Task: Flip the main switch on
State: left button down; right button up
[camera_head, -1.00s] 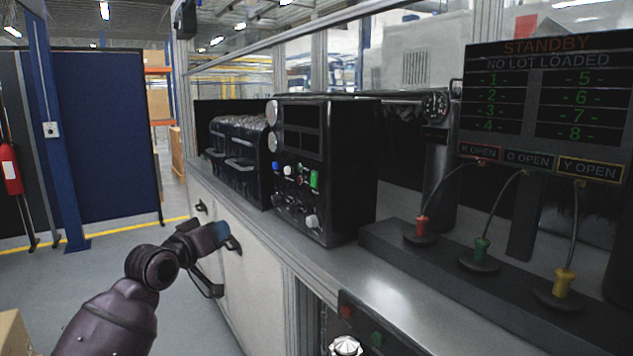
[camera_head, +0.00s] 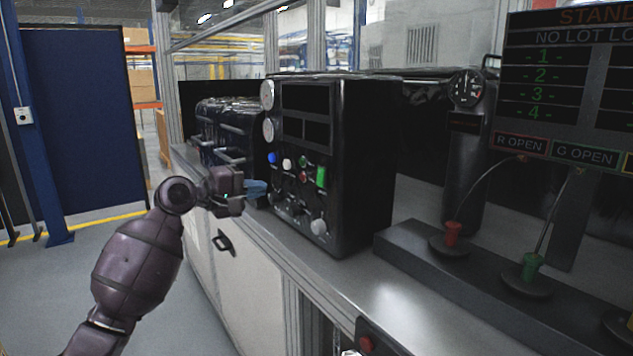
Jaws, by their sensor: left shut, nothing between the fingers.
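A black control box (camera_head: 365,165) stands on the bench, its front panel facing left. The panel carries a green switch (camera_head: 320,176), blue, white, green and red buttons, dark knobs along the bottom and a pale round knob (camera_head: 318,227). No label is readable, so I cannot tell for certain which control is the main switch; the green one is the largest. My left gripper (camera_head: 259,189) is shut and empty, its bluish fingertips just left of the panel's lower left, near the knobs. I cannot tell whether it touches the panel. My right gripper is out of view.
Dark units with handles (camera_head: 228,125) stand behind my left gripper. A pressure gauge (camera_head: 466,88) tops a black cylinder to the right. A dark rail holds red (camera_head: 452,234) and green (camera_head: 532,266) cabled plugs below a status board (camera_head: 570,85). The bench front (camera_head: 262,300) has a handle.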

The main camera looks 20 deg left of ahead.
pick_arm(q)
jog(key=shift+s+d+n, duration=0.25)
jog(key=shift+s+n, duration=0.15)
jog(key=shift+s, duration=0.05)
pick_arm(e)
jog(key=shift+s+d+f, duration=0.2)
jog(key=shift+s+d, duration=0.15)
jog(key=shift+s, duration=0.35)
pick_arm(q)
jog(key=b, duration=0.1)
send_near(319, 184)
jog(key=x, duration=0.6)
jog(key=shift+w+d, duration=0.15)
jog(key=shift+w, duration=0.15)
jog(key=shift+w+d, duration=0.25)
jog(key=shift+w, duration=0.1)
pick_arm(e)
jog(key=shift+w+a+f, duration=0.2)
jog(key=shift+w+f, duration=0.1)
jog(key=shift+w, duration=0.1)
pick_arm(q)
jog(key=shift+f, duration=0.1)
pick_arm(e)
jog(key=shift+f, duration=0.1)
